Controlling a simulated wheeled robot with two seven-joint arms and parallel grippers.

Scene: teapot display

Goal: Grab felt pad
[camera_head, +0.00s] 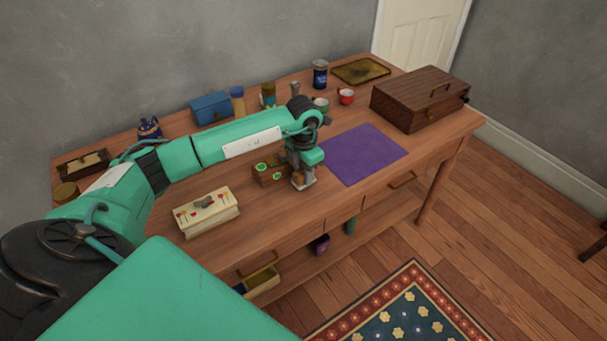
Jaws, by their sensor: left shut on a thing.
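My left gripper (303,182) points down at the right end of a small wooden box (268,179), low over the table. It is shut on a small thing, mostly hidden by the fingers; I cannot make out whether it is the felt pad. The small box holds round green pieces (262,167), too small to identify surely. A flat purple mat (362,154) lies on the table just right of the gripper. My right gripper is not in view.
The wooden table (330,209) carries a floral box (207,213) at the front left and a dark wooden chest (420,100) at the right. A blue box (211,108), a red cup (346,97), jars and a brass tray (360,71) stand along the back.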

